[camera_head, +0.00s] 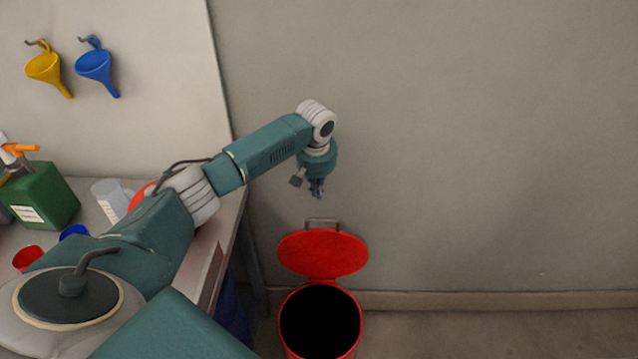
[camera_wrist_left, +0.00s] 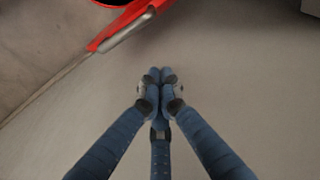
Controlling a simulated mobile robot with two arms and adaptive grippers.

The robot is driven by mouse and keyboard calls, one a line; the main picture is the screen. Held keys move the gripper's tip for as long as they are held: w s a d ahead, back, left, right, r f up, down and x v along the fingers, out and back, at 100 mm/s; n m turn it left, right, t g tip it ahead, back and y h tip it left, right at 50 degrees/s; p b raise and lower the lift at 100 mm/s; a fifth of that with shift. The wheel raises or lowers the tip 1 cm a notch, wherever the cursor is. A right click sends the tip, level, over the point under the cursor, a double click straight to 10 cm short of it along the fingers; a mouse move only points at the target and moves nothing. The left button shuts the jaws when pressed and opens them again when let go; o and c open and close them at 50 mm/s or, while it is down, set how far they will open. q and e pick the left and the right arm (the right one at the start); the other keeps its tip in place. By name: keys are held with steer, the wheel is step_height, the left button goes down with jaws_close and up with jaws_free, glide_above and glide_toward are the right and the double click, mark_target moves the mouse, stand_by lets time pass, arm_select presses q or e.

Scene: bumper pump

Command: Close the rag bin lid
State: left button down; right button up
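The red rag bin (camera_head: 287,346) stands on the floor below the wall, its dark inside showing. Its red lid (camera_head: 322,252) is open, raised at the back of the rim, with a grey bar handle (camera_head: 322,224) at its far edge. My left gripper (camera_head: 317,192) hangs above and behind the lid, near the wall, apart from it. In the left wrist view its blue fingers (camera_wrist_left: 160,75) point together, with nothing seen between them. The lid edge (camera_wrist_left: 110,33) and the grey handle (camera_wrist_left: 126,33) show at the top there. My right gripper is not in view.
A workbench (camera_head: 228,225) is at the left under my left arm, with a green can (camera_head: 45,195), a clear jug (camera_head: 108,198) and small cups. Yellow (camera_head: 43,66) and blue (camera_head: 94,66) funnels hang above. The floor right of the bin is clear.

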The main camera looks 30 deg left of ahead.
arm_select(q)
steer(key=shift+s+d+f+p, duration=0.25)
steer(key=shift+s+f+p, duration=0.15)
steer(key=shift+f, duration=0.35)
steer(key=shift+s+d+f+p, duration=0.3)
steer(key=shift+s+f+p, duration=0.1)
steer(key=shift+f, duration=0.4)
steer(key=shift+s+d+f+p, duration=0.25)
steer(key=shift+s+f+p, duration=0.15)
steer(key=shift+f, duration=0.35)
